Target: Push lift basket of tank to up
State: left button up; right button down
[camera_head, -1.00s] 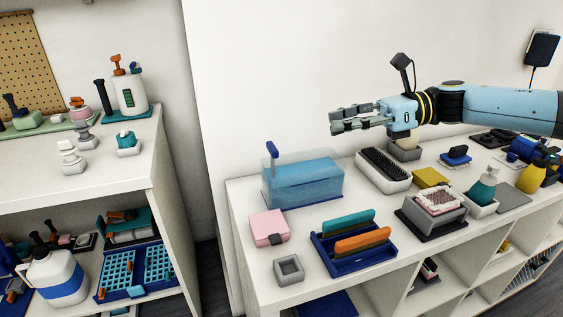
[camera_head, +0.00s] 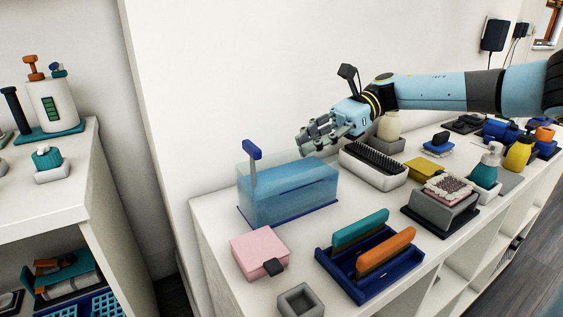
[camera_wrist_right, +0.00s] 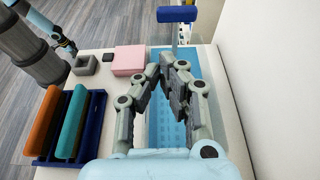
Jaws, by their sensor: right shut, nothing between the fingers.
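The tank (camera_head: 300,198) is a clear box with blue liquid on the white shelf top, in the middle of the head view. The lift basket's blue handle (camera_head: 252,150) stands upright on a thin post at the tank's left end. A darker blue slab, seemingly the basket, lies low inside the tank. My right gripper (camera_head: 305,142) is shut and empty, above and behind the tank's right part, apart from the handle. In the right wrist view the fingers (camera_wrist_right: 167,72) hang over the tank (camera_wrist_right: 161,128), with the handle (camera_wrist_right: 175,15) beyond the fingertips.
A pink box (camera_head: 258,250) and grey cup (camera_head: 300,301) are in front of the tank. A blue rack (camera_head: 372,286) with teal and orange pieces stands front right. A brush in a white tray (camera_head: 374,173) is right of the tank, below my arm. The wall is close behind.

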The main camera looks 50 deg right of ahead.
pick_arm(q)
jog(key=shift+w+f, duration=0.15)
jog(key=shift+w, duration=0.2)
pick_arm(e)
jog(key=x, duration=0.9)
jog(key=shift+a, duration=0.15)
pick_arm(q)
jog(key=r+p, duration=0.2)
jog(key=w+r+p, duration=0.1)
jog(key=r+p, duration=0.1)
jog(key=shift+d+r, duration=0.1)
pick_arm(e)
notch_tip(320, 180, up, 9)
jog(key=shift+f, duration=0.25)
jog(key=shift+w+r, duration=0.1)
jog(key=shift+w, duration=0.05)
